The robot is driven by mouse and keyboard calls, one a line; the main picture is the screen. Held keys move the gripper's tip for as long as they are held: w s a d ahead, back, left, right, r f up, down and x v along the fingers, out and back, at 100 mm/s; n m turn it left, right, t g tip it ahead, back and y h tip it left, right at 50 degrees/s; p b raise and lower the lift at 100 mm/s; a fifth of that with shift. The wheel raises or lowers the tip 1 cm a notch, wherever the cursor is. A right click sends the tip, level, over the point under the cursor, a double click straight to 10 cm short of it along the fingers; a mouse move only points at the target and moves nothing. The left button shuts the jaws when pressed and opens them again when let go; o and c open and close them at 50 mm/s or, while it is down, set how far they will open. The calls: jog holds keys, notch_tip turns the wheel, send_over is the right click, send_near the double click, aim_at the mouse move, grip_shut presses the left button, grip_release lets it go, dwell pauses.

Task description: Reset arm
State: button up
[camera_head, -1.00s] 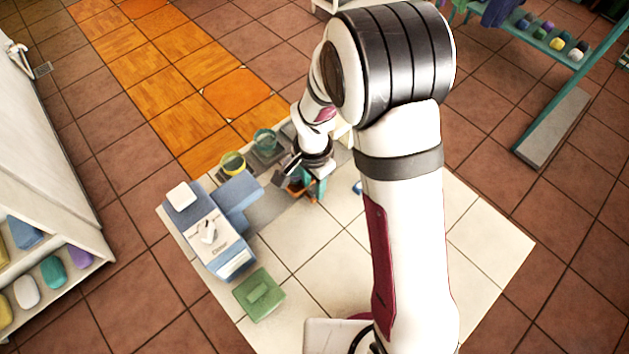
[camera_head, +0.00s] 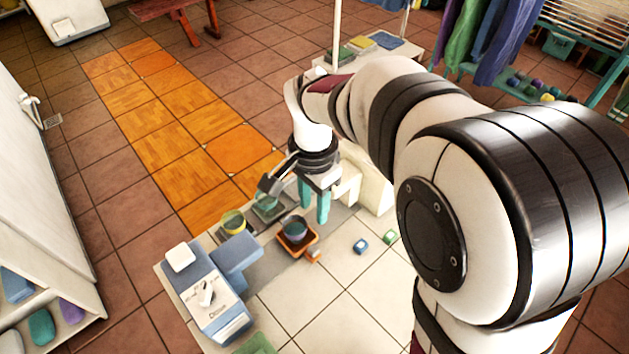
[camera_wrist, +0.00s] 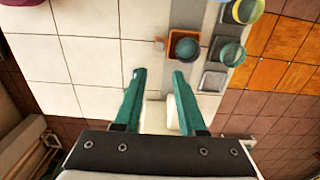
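My gripper (camera_head: 314,207) is raised above the pale tiled surface (camera_head: 345,300), with its teal fingers pointing down and apart. In the wrist view the two fingers of my gripper (camera_wrist: 158,76) are spread with nothing between them. An orange square tray (camera_head: 311,246) stands below and to the left of the fingers, apart from them. A dark blue-green bowl (camera_head: 294,228) sits in that tray. The bowl also shows in the wrist view (camera_wrist: 187,48).
A yellow-rimmed bowl (camera_head: 233,222) and a teal bowl (camera_head: 268,203) stand left of the tray. A blue-and-white box-shaped thing (camera_head: 212,300) is at the lower left. Tiles in front are clear.

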jog(key=shift+r, duration=0.2)
jog(key=s+d+r+n+y, duration=0.1)
jog(key=s+d, duration=0.3)
jog(key=s, duration=0.6)
jog(key=s+d+r+n, duration=0.1)
jog(key=s+d, duration=0.3)
jog(key=s, duration=0.6)
jog(key=shift+s+d+r+n+y, duration=0.3)
jog(key=shift+d+r+n+y, duration=0.1)
jog(key=shift+n, duration=0.3)
